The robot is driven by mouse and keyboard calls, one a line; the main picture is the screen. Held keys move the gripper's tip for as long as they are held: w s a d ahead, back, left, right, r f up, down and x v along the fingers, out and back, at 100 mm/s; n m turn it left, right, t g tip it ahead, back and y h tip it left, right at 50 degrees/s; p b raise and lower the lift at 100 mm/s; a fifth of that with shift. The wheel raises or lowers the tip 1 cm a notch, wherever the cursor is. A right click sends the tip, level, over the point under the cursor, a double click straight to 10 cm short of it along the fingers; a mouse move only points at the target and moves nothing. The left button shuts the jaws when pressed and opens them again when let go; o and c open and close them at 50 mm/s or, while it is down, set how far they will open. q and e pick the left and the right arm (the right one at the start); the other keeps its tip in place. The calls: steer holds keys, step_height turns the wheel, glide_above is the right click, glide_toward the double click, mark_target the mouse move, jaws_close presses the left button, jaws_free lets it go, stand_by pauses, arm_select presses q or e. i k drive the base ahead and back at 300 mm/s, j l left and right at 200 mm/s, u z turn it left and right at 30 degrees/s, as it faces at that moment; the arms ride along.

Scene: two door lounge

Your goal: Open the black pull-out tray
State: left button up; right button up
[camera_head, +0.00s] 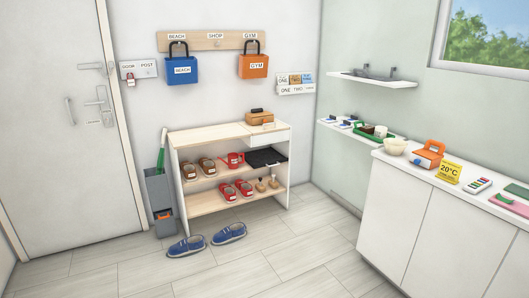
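The black pull-out tray (266,157) lies on the right side of the upper shelf in the pale wooden shoe rack (226,128). It is a flat dark slab below the rack's top, and its front edge is near the shelf's front. How far it is pulled out is hard to tell at this size. Neither of my grippers shows in the head view.
Blue shoes (229,233) and a grey bin (160,195) occupy floor by the rack. A white counter (430,235) stands right; the middle floor is clear.

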mark_target(269, 157)
steer(key=i+l, duration=0.1)
steer(key=i, duration=3.9)
steer(key=j+u, duration=0.05)
steer(key=j, duration=0.05)
